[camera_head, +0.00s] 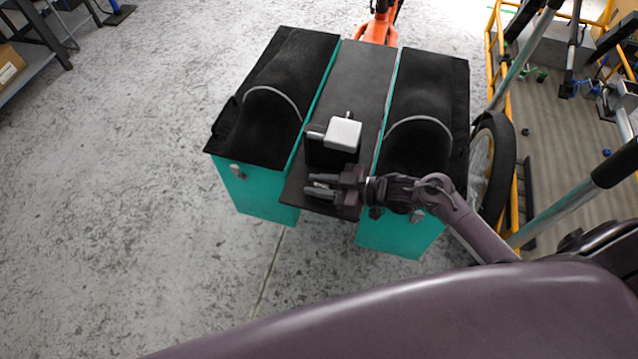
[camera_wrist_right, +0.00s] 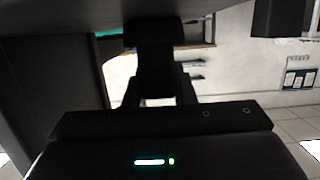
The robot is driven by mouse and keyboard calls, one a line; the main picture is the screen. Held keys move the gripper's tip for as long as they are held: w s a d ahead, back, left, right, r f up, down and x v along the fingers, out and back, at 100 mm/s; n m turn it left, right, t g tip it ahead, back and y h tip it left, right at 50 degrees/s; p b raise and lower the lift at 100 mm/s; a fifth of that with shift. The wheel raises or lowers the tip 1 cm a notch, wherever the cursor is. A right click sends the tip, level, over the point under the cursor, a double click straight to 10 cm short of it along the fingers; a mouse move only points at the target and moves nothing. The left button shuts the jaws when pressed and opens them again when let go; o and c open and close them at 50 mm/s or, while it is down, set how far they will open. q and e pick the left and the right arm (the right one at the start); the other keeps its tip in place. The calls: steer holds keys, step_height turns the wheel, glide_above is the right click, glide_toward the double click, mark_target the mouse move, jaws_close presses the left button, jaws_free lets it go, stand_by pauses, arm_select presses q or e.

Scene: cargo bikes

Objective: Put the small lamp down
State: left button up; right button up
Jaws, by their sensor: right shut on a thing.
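My right gripper (camera_head: 322,186) reaches in from the right, over the near end of the dark middle board (camera_head: 362,75) of the cargo bike. Its fingers point left. In the right wrist view the fingers (camera_wrist_right: 158,92) are shut on a dark, blocky thing, which I take to be the small lamp (camera_wrist_right: 154,62). In the head view the lamp is hard to tell from the dark gripper and board. I cannot tell whether it touches the board. My left gripper is not in view.
A black block with a pale grey square top (camera_head: 342,134) stands on the board just beyond my right gripper. Teal boxes with black covers (camera_head: 285,70) (camera_head: 430,85) flank the board. A bike wheel (camera_head: 492,165) and a yellow-framed cart (camera_head: 516,200) are at right.

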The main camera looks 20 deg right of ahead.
steer(key=shift+s+f, duration=0.1)
steer(key=shift+f, duration=0.3)
steer(key=shift+s+f+b, duration=0.2)
steer(key=shift+f+b, duration=0.2)
steer(key=shift+f, duration=0.05)
jaws_close()
steer(key=o, duration=0.6)
jaws_free()
steer(key=o, duration=0.4)
steer(key=shift+w, duration=0.25)
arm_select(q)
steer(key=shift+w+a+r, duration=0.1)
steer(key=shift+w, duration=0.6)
arm_select(e)
steer(key=shift+r, duration=0.1)
steer(key=shift+r, duration=0.15)
